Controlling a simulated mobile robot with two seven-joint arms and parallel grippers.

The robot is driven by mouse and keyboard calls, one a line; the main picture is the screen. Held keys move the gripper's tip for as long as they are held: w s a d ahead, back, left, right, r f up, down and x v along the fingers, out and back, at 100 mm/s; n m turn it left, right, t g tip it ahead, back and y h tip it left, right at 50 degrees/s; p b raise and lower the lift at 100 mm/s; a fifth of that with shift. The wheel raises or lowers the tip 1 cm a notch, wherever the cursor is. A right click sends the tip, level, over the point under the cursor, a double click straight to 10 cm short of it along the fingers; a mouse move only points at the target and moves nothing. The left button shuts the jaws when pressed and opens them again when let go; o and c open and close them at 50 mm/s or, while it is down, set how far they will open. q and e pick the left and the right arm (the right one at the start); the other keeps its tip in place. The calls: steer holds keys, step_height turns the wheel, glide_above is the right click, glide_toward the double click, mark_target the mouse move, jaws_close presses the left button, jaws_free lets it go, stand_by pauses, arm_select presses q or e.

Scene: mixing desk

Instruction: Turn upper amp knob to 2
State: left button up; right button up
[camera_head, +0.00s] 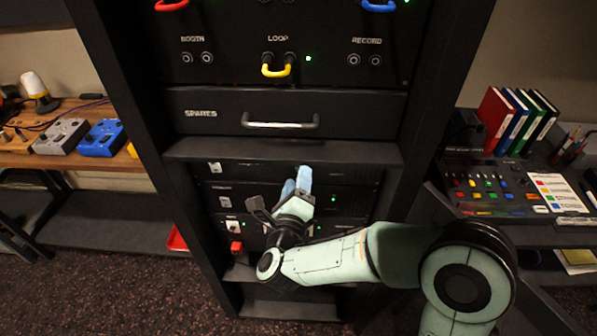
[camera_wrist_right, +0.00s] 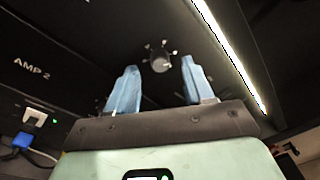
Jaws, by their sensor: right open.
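A small round dark knob (camera_wrist_right: 160,63) with pale marks around it sits on a black panel in the right wrist view. The label "AMP 2" (camera_wrist_right: 32,69) is to its left. My right gripper (camera_head: 297,180) is open in front of the rack's lower black panels. In the wrist view its two pale blue fingers (camera_wrist_right: 158,75) stand on either side of the knob, with a visible gap on each side. I cannot tell how deep they reach around it. The knob's pointer is too small to read. In the head view the gripper hides the knob. My left gripper is out of view.
The rack's shelf (camera_head: 285,151) juts out above the amp panels, below the spares drawer (camera_head: 213,114). A white switch (camera_wrist_right: 35,118), green light and blue plug (camera_wrist_right: 20,141) are on the panel's left. A mixing desk (camera_head: 490,187) stands at right, a wooden bench (camera_head: 60,158) at left.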

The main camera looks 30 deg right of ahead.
steer(key=shift+x, duration=1.3)
jaws_close()
